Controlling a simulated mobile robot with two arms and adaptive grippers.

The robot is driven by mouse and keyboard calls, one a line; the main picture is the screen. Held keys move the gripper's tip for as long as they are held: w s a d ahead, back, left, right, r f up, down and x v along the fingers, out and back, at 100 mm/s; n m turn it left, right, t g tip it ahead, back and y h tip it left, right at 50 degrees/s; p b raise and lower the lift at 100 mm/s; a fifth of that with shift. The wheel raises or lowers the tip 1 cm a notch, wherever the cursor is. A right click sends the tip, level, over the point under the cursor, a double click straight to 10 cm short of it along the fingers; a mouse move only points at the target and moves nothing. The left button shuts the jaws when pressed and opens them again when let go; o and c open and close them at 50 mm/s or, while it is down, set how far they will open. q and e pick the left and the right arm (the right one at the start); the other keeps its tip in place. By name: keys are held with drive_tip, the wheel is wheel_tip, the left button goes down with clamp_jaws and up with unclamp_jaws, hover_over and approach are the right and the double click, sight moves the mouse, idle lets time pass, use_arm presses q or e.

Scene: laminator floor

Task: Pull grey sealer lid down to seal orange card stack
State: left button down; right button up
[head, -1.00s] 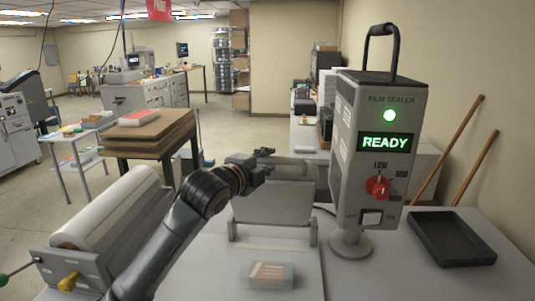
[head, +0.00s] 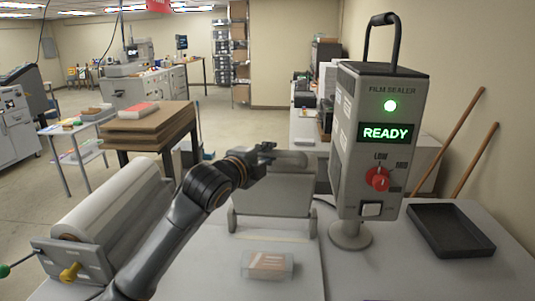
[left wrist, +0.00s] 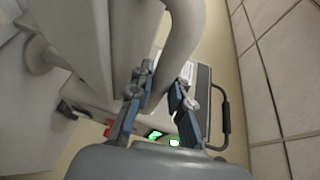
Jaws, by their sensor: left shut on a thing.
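The grey sealer lid (head: 272,200) stands raised at the back of the bench, with a thick grey handle bar (head: 294,160) along its top. My left gripper (head: 266,153) is at the left part of this bar. In the left wrist view its blue-grey fingers (left wrist: 160,85) are shut on the curved grey bar (left wrist: 180,45), one on each side. The orange card stack (head: 268,265) lies flat in clear film on the bench in front of the lid, apart from it. My right gripper is not in view.
The film sealer control box (head: 380,150) stands right of the lid, showing a green READY. A black tray (head: 450,232) lies farther right. A film roll (head: 108,208) lies at left. The bench around the card stack is clear.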

use_arm(q)
drive_tip(key=s+f+m+t+h+b, duration=0.3)
drive_tip(key=s+f+b, duration=1)
drive_tip(key=b, duration=0.9)
drive_tip(key=shift+s+f+t, duration=0.35)
drive_tip(key=shift+s+t, duration=0.1)
drive_tip(key=shift+t, duration=0.85)
